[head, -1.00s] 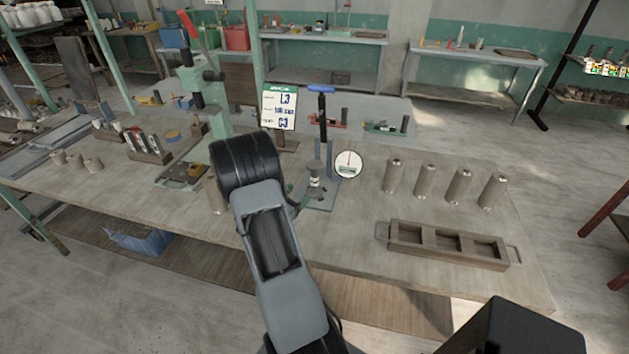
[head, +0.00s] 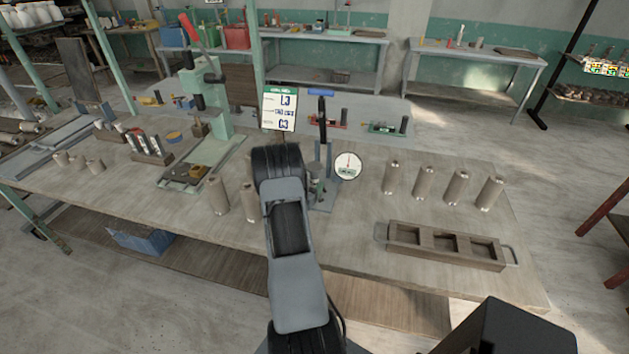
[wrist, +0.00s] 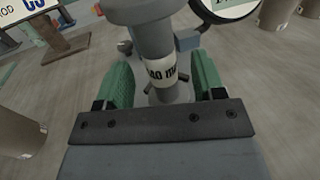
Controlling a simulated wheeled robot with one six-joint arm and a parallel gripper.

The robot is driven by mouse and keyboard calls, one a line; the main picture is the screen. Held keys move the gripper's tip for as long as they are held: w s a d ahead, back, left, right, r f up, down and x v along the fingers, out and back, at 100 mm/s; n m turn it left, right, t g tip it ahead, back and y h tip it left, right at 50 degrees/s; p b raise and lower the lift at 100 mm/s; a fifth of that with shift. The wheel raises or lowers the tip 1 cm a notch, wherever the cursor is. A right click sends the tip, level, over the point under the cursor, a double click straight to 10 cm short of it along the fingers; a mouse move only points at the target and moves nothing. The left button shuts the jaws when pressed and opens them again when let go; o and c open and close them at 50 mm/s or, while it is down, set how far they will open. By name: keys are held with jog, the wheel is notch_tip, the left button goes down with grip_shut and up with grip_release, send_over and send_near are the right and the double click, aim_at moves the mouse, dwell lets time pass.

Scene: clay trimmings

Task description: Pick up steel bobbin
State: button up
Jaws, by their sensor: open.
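The steel bobbin (wrist: 157,45) is a grey metal spool with a wide upper flange and a white printed label round its narrow waist. It stands in a small upright fixture with a round dial. In the head view the bobbin (head: 317,183) is partly hidden by my arm. In the wrist view my gripper (wrist: 162,68) is open, with a green-padded finger on each side of the waist. A gap shows on both sides, so the pads appear apart from it. The bobbin's lower end is partly hidden behind the gripper's dark front bar. My fingers are hidden in the head view.
The dial (head: 348,166) stands close right of the bobbin, with a blue-handled clamp (head: 322,95) above. A sign (head: 279,108) stands behind. Several tan cylinders (head: 424,181) stand right, others (head: 217,195) left. A wooden tray (head: 445,262) with empty compartments lies at front right.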

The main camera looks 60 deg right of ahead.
aim_at(317, 177)
jog(key=shift+w+d+p, duration=0.15)
jog(key=shift+d+p, duration=0.55)
jog(key=shift+d, duration=1.55)
jog(key=shift+c, duration=0.3)
jog(key=c, duration=1.1)
grip_shut()
jog(key=shift+r, duration=0.1)
